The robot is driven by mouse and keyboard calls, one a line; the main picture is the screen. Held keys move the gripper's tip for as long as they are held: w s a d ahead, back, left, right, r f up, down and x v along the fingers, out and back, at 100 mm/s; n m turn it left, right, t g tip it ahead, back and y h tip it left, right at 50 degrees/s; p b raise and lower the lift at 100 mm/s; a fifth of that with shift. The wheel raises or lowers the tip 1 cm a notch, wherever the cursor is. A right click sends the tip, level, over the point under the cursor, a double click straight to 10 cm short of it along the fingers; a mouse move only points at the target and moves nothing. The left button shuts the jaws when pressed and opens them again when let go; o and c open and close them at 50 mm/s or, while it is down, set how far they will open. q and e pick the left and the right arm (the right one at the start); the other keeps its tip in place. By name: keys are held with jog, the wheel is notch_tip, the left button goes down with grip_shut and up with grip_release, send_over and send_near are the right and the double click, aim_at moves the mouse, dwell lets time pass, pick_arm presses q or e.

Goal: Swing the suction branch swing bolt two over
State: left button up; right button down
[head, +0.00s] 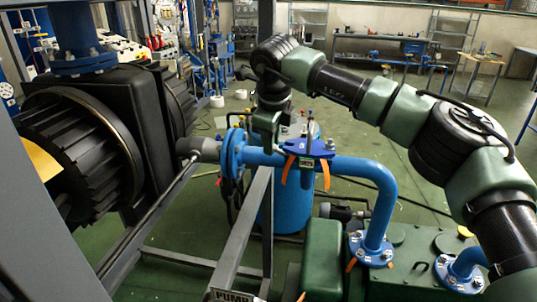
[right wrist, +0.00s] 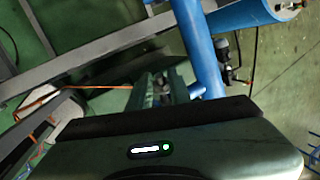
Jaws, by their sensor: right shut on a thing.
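My right arm reaches in from the right in the head view and bends down, so that my right gripper (head: 272,143) is at the blue suction pipework. It sits between the round blue flange (head: 235,160) and a blue plate fitting (head: 309,148) with orange tags and a green label. In the right wrist view the gripper's fingers (right wrist: 158,92) are close together on a small greyish part, which I take to be the swing bolt (right wrist: 160,80). The bolt is mostly hidden by the fingers, and its tilt cannot be made out. My left gripper is out of view.
A blue pipe (head: 365,169) bends down to a bolted flange on green machinery (head: 320,255). A large black finned machine (head: 80,150) stands at left. Grey frame bars (head: 235,240) cross below the pipework. Open green floor and benches lie behind.

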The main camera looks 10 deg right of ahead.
jog(key=d+y+b, duration=0.1)
jog(key=b, duration=0.2)
jog(key=r+t+y+b, duration=0.1)
jog(key=y+b, duration=0.1)
jog(key=shift+s+d+m+b, duration=0.3)
jog(key=shift+s+d+b, duration=0.05)
jog(key=shift+s+b, duration=0.05)
jog(key=c, duration=1.5)
grip_release()
jog(key=shift+t, duration=0.3)
jog(key=shift+c, duration=0.2)
jog(key=b+v, duration=0.1)
jog(key=v, duration=0.6)
jog(key=shift+d+r+b, duration=0.25)
jog(key=shift+r+b, duration=0.05)
jog(key=shift+s, duration=0.1)
